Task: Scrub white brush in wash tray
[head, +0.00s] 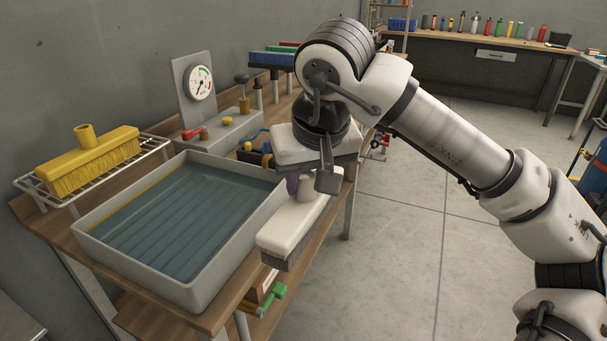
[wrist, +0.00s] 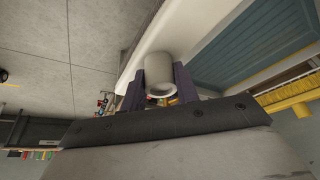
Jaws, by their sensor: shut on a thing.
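The white brush (head: 290,222) has a long white block with grey bristles facing down and a round socket on top. My gripper (head: 306,184) is shut on that socket from above. In the wrist view the socket of the white brush (wrist: 159,74) sits between the two dark fingers of my gripper (wrist: 158,88). The brush is at the right side of the wash tray (head: 103,240), outside the water, in front of the tray's right wall in the head view. Whether it touches the wall I cannot tell. The grey tray holds bluish water over a ribbed bottom.
A yellow brush (head: 87,160) lies on a wire rack (head: 158,143) left of the tray. A gauge panel (head: 200,84) stands behind the tray. A green-handled valve (head: 272,300) sits low at the bench's front right. The floor (head: 400,230) to the right is clear.

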